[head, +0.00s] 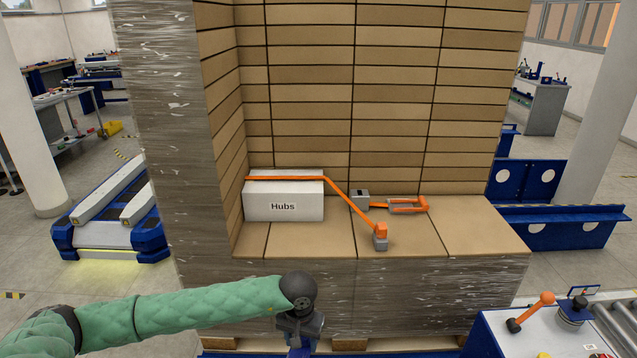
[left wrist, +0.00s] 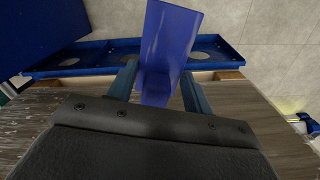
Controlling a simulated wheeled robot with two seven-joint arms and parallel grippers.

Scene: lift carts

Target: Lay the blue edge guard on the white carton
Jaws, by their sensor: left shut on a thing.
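The white carton (head: 284,208), labelled "Hubs", sits at the left on the ledge of the brown carton stack. An orange strap (head: 345,195) lies across its top and runs down to the right. My left gripper (head: 302,338) is low in front of the stack, below and apart from the white carton. In the left wrist view my left gripper (left wrist: 158,90) is shut on the blue edge guard (left wrist: 170,45), which sticks out beyond the fingers. In the head view only a bit of the guard (head: 300,352) shows at the bottom edge. My right gripper is not in view.
A grey buckle (head: 360,199) with an orange-framed part (head: 408,205) lies right of the carton. The strap's orange and grey end (head: 380,240) rests near the ledge front. Tall brown cartons (head: 350,90) rise behind. A control panel (head: 545,330) stands at lower right.

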